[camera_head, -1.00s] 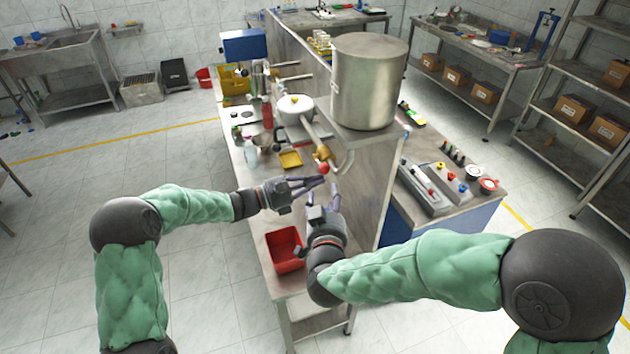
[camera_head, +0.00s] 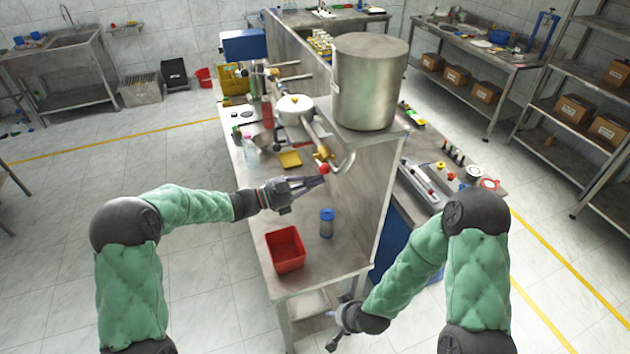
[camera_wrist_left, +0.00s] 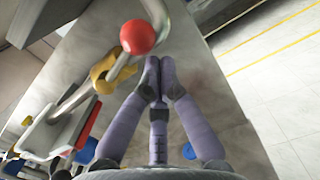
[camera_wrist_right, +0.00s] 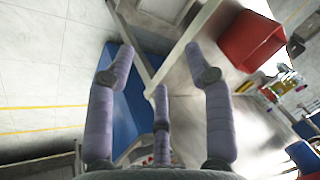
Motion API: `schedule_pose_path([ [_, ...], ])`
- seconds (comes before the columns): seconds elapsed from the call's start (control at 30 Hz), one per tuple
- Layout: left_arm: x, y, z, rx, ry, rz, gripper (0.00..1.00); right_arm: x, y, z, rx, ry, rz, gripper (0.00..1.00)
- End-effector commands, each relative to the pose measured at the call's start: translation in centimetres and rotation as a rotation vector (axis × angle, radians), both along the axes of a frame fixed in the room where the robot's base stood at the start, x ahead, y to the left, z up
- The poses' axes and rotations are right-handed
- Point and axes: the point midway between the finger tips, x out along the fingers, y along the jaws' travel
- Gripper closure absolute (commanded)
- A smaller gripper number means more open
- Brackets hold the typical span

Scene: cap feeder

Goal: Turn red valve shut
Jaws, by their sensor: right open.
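The red valve knob (camera_head: 323,168) is a round ball at the end of the pipe beside the large steel tank. It also shows in the left wrist view (camera_wrist_left: 137,37), beside a yellow fitting. My left gripper (camera_head: 322,181) is close to the knob, just below it in the head view. In the left wrist view its fingertips (camera_wrist_left: 159,62) are together with nothing seen between them, and the knob is outside them. My right gripper (camera_head: 333,335) is low by the bench's front right corner. It is open and empty in the right wrist view (camera_wrist_right: 163,65).
A blue-capped container (camera_head: 327,223) stands upright on the bench near a red bin (camera_head: 285,250). The steel tank (camera_head: 369,80) and the tall partition (camera_head: 365,195) bound the bench's right side.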

Motion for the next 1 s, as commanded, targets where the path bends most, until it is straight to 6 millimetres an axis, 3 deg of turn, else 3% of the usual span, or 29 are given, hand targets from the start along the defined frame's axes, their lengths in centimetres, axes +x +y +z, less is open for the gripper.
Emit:
schedule_pose_path([
  [0.1,0.0,0.0,0.0,0.0,0.0,0.0,1.0,-4.3,-0.3,-3.1,0.046,0.153,-0.005,0.47],
  [0.2,0.0,0.0,0.0,0.0,0.0,0.0,1.0,-7.2,-0.4,-4.7,0.078,0.252,-0.005,0.47],
  [0.4,0.0,0.0,0.0,0.0,0.0,0.0,1.0,-10.6,-0.3,-6.1,0.117,0.363,-0.008,0.47],
  [1.0,-0.1,0.0,0.8,-0.029,0.086,0.0,1.0,-11.1,-0.2,-5.1,0.123,0.381,-0.006,0.47],
])
